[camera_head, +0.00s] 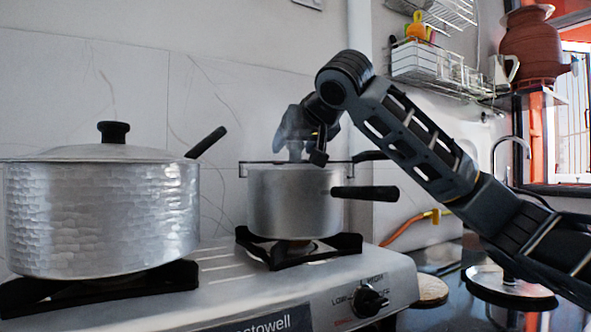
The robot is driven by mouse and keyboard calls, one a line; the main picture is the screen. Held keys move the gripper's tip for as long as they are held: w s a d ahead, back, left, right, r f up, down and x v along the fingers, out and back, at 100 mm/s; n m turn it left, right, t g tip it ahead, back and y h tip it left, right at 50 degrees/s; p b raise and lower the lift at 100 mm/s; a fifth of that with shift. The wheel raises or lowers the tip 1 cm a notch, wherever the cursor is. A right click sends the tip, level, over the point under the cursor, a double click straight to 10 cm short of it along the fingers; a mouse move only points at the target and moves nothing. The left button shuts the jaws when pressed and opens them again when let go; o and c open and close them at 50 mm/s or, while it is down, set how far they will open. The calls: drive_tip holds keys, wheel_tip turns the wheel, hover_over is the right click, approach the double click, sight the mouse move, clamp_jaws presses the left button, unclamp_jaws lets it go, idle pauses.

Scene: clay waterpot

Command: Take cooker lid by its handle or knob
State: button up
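A small silver cooker (292,205) stands on the right burner, with a black side handle (365,193) pointing right. A lid (260,165) with a thin dark edge and a second black handle (370,155) is at its top. My gripper (303,152) hangs over the middle of this lid, around or just beside a greyish upright knob that is partly hidden. Whether the fingers touch the knob or are shut on it cannot be made out. A large hammered pot (100,215) on the left burner wears its own lid (100,153) with a black knob (114,132).
The stove (225,285) carries both pots and has a black dial (369,300) at its front right. A black handle (205,142) sticks up between the pots. A wire rack (430,65) and a clay pot (532,45) are up at right. The wall is close behind.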

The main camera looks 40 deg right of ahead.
clamp_jaws()
idle(0.5)
